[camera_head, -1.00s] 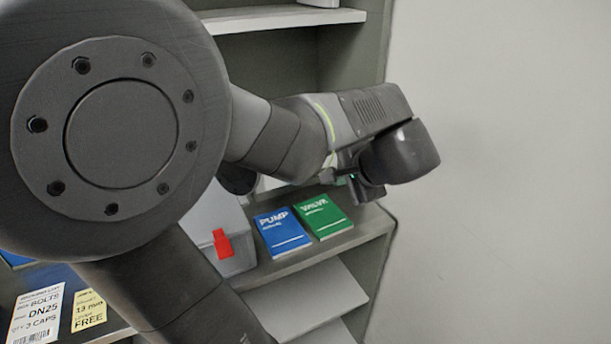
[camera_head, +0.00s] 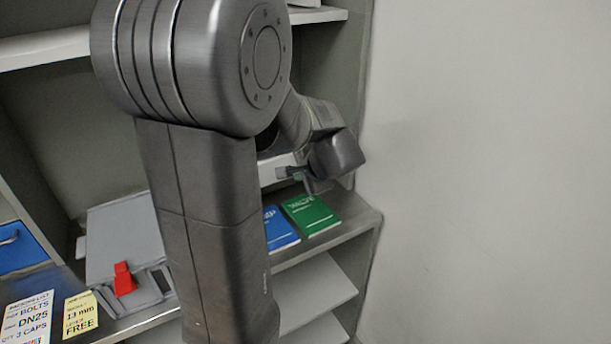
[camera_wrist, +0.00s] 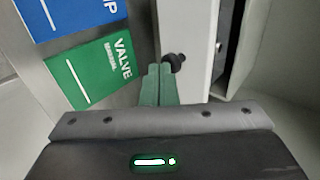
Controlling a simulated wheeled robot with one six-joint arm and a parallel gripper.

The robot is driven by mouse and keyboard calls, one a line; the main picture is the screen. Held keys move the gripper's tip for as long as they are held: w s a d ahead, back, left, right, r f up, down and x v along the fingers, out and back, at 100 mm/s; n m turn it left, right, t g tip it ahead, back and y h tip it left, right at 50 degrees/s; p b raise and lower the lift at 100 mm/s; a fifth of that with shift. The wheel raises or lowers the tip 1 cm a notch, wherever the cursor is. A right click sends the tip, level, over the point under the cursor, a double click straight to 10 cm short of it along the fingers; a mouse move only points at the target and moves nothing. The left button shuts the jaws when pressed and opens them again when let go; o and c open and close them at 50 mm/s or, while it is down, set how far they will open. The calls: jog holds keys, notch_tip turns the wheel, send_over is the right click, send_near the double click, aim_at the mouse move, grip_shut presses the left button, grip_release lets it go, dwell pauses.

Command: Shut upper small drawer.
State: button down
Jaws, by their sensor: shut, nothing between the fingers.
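In the wrist view, a pale panel (camera_wrist: 183,45) carries a dark round knob (camera_wrist: 175,60). It looks like a small drawer front, but I cannot tell which drawer it is or how far it stands out. My gripper (camera_wrist: 158,72) is shut and empty, its green fingertips close beside the knob; I cannot tell whether they touch. In the head view, my gripper (camera_head: 308,184) is above the books at the shelf's right end. A pale piece (camera_head: 275,170) shows behind it, mostly hidden by my arm.
A green VALVE manual (camera_head: 311,215) and a blue PUMP manual (camera_head: 281,229) lie on the shelf below my gripper. A grey case (camera_head: 125,240) with a red latch (camera_head: 124,280) and a blue drawer (camera_head: 22,250) are at left. A bare wall (camera_head: 490,170) stands at right.

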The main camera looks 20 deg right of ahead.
jog(key=shift+w, duration=0.1)
jog(key=w, duration=0.6)
jog(key=w+p, duration=0.1)
jog(key=w, duration=0.2)
jog(key=shift+a, duration=0.4)
jog(key=shift+w+r, duration=0.1)
jog(key=shift+w, duration=0.05)
